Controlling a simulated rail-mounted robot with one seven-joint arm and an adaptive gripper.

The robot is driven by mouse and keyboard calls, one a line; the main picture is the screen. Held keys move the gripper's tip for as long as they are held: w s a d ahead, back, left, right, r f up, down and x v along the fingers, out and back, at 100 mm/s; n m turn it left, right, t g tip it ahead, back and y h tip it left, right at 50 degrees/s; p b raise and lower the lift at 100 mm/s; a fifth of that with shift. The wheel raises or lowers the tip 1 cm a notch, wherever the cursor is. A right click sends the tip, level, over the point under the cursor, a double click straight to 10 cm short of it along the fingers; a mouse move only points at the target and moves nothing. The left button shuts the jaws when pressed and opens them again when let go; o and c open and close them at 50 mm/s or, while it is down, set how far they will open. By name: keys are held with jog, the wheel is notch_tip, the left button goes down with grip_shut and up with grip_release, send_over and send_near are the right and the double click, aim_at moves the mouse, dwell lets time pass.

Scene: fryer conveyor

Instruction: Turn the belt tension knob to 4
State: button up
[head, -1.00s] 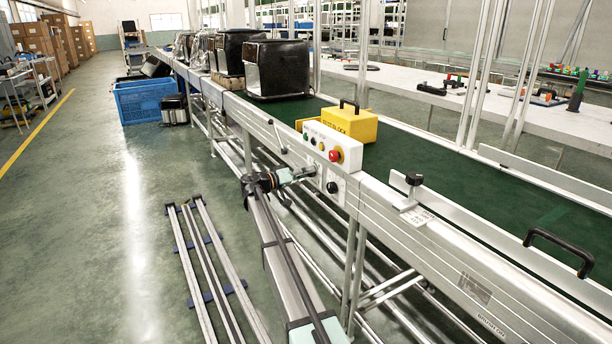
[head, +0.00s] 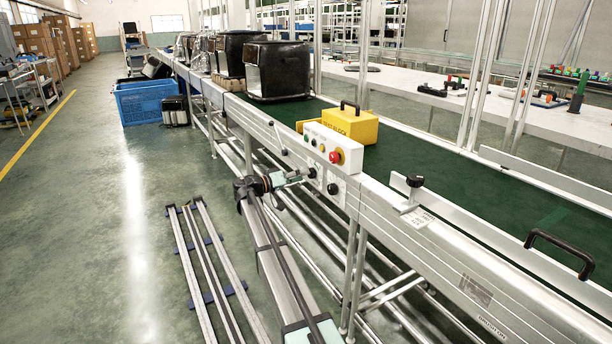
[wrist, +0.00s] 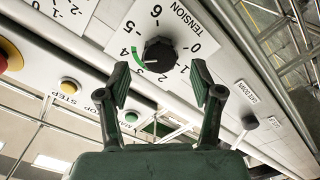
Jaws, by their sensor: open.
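The tension knob (wrist: 160,53) is black and round, on a white panel with a printed dial from 0 to 6. A green arc lies along the dial near 3 and 4. A small pale mark on the knob's lower left seems to face about 3; its exact setting is hard to read. My gripper (wrist: 160,86) is open and empty, its two fingers apart just short of the knob, one toward each side, with no contact seen. In the head view my gripper (head: 300,175) faces the small panel on the conveyor's side, close to the knob.
A second black knob (head: 333,188) sits beside it. Above is a control box with a red stop button (head: 336,157). A yellow block (head: 345,124) stands on the green belt (head: 420,165). A blue crate (head: 146,101) is on the floor; the aisle at left is clear.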

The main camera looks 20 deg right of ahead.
jog(key=a, duration=0.9)
jog(key=shift+s, duration=0.45)
jog(key=s+f+n+g+y, duration=0.2)
jog(key=s+f+y, duration=0.2)
jog(key=s+f, duration=0.8)
jog(key=s+f+n+g+y, duration=0.25)
jog(key=s+f, duration=0.55)
jog(key=s, duration=0.7)
jog(key=s+a+f+g+y, duration=0.1)
jog(key=s+f+g+y, duration=0.35)
jog(key=s, duration=1.05)
jog(key=s+a+f+y, duration=0.15)
jog(key=s+f, duration=0.55)
jog(key=s, duration=0.9)
jog(key=s+a+r+n+y+p, duration=0.2)
jog(key=s+a+p, duration=0.4)
jog(key=p, duration=0.9)
jog(key=s+a+r+n+y+p, duration=0.1)
jog(key=s+a+p, duration=0.5)
jog(key=p, duration=0.9)
jog(key=shift+s+a+r+n+y, duration=0.4)
jog(key=shift+s+r+y, duration=0.15)
jog(key=shift+s+y, duration=0.75)
